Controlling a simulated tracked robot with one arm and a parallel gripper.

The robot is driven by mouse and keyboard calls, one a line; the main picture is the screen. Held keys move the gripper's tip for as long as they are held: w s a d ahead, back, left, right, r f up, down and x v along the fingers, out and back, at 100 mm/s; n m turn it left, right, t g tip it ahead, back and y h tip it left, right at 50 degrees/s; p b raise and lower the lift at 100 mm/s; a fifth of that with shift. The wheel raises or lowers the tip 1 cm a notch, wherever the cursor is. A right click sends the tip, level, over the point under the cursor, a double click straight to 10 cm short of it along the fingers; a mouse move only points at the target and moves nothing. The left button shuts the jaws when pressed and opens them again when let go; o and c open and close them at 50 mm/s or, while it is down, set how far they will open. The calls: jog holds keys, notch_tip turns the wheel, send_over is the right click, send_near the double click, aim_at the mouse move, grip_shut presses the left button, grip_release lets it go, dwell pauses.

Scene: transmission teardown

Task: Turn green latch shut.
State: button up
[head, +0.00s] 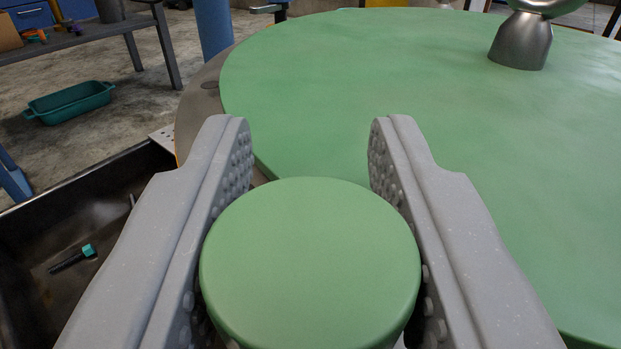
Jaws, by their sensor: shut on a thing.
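The green latch (310,262) shows as a round green knob with a smooth flat top, at the bottom middle of the head view. My gripper (310,165) has one grey studded finger on each side of the knob, and it is shut on it. The fingertips reach past the knob, over the edge of a large round green cover (380,80). The lower part of the knob and whatever it joins to are hidden, so I cannot tell the latch's turned position.
A dark metal tray (95,205) at the left holds a bolt with a teal head (75,258). A grey metal fitting (522,38) stands on the cover at the back right. A teal bin (70,102) lies on the floor near a bench (85,38).

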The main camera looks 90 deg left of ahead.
jog(key=shift+s+a+n+g, duration=0.15)
jog(key=shift+n+g, duration=0.45)
jog(key=shift+g, duration=0.4)
jog(key=o, duration=1)
jog(key=shift+c, duration=0.2)
jog(key=shift+d, duration=0.2)
jog(key=w+d+p, duration=0.1)
jog(key=d+p, duration=0.2)
jog(key=d, duration=1)
jog(key=shift+w+d, duration=0.2)
jog(key=shift+d, duration=0.05)
